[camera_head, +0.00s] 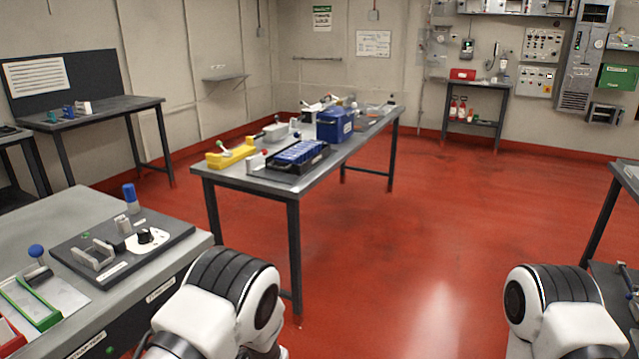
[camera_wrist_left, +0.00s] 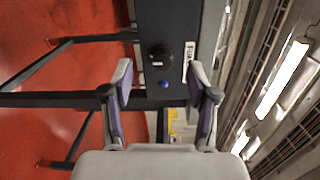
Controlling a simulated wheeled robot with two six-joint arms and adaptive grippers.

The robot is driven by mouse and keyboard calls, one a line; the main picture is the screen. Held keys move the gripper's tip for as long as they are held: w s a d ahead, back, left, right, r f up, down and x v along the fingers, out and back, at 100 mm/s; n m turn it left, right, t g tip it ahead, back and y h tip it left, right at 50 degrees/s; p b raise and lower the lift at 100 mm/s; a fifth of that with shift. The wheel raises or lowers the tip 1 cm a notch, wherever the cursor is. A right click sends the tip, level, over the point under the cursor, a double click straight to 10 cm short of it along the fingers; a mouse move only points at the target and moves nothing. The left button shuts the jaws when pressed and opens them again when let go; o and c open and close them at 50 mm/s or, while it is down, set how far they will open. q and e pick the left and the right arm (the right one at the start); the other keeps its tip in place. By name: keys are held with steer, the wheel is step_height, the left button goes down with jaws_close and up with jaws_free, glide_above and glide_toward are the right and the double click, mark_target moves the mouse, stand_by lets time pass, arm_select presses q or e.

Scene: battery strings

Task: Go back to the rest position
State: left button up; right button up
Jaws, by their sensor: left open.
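My left gripper (camera_wrist_left: 161,70) shows in the left wrist view with its two fingers spread apart and nothing between them touching. Behind the gap between the fingers is a dark panel (camera_wrist_left: 165,20) with a black knob (camera_wrist_left: 160,54), a small blue button (camera_wrist_left: 164,84) and a white label; I cannot tell how far off it is. In the head view my left and right arms show at the bottom as white and black links, low and apart. Neither gripper shows there, and my right gripper is out of view.
A bench (camera_head: 30,222) with a dark fixture plate (camera_head: 75,252) stands close by my left arm. A long table (camera_head: 235,180) with a blue battery tray (camera_head: 297,155) and a blue box (camera_head: 334,124) stands ahead. Another table edge is at right. Red floor (camera_head: 430,240) is clear between.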

arm_select(q)
steer(key=s+a+f+m+t+h+p, duration=0.1)
steer(key=s+a+f+m+h+p, duration=0.3)
steer(key=s+f+h, duration=0.5)
steer(key=s+d+f+n+g+h, duration=0.2)
steer(key=s+d+n+g+h, duration=0.1)
steer(key=s, duration=0.8)
steer(key=s+d+f+n+g+h, duration=0.2)
steer(key=s+d+n+g+h, duration=0.2)
steer(key=s, duration=0.7)
steer(key=d+n+h, duration=0.1)
steer(key=d+n, duration=0.1)
steer(key=d, duration=0.1)
steer(key=shift+s+d, duration=0.2)
steer(key=shift+d, duration=0.2)
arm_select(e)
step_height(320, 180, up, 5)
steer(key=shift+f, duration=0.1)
arm_select(q)
steer(key=shift+f, duration=0.1)
